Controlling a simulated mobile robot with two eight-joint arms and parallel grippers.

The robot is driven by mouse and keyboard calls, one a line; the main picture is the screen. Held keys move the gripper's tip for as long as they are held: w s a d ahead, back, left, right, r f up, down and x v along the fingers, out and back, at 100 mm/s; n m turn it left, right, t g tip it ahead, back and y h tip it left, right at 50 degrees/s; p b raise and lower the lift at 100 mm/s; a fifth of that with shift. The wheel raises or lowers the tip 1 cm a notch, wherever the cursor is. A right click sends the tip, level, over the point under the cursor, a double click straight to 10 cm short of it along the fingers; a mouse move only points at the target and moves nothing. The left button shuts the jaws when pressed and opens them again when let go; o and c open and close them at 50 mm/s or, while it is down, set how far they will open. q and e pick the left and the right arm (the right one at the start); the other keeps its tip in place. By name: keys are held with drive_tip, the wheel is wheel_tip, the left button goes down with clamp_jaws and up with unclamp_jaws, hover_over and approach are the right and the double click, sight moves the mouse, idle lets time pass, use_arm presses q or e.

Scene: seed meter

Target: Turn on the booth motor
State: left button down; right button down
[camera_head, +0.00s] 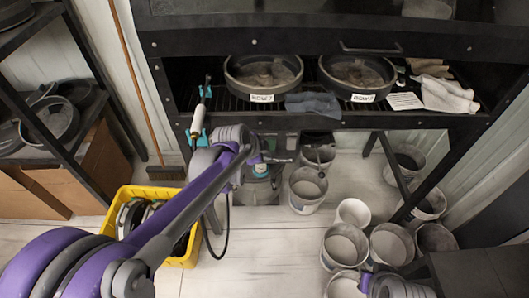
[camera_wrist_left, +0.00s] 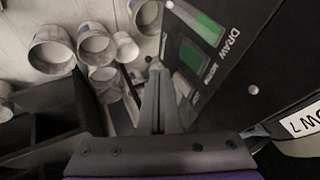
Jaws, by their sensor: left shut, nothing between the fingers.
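The black booth (camera_head: 450,123) stands across the top of the head view. My left arm reaches to its front edge from the lower left. In the left wrist view my left gripper (camera_wrist_left: 157,80) is shut and empty, its fingers close beside a black panel (camera_wrist_left: 235,75). The panel carries green rectangles (camera_wrist_left: 191,55) and the word "DRAW". Whether the fingers touch the panel, I cannot tell. In the head view the arm's wrist hides the booth edge behind it, and no motor switch is clearly made out.
Two round pans (camera_head: 263,78) (camera_head: 357,77) with labels sit in the booth, with grey cloth (camera_head: 312,104) between them. Several dusty buckets (camera_head: 308,188) stand on the floor. A yellow crate (camera_head: 183,261) stands under my left arm. A broom (camera_head: 165,172) leans left of the booth.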

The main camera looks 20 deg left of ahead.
use_arm(q)
drive_tip(key=v, duration=0.7)
drive_tip(key=shift+r+p, duration=0.35)
drive_tip(key=shift+r, duration=0.05)
use_arm(e)
drive_tip(key=shift+w+d+r, duration=0.1)
drive_tip(key=shift+w+r, duration=0.35)
use_arm(q)
drive_tip(key=shift+w, duration=0.1)
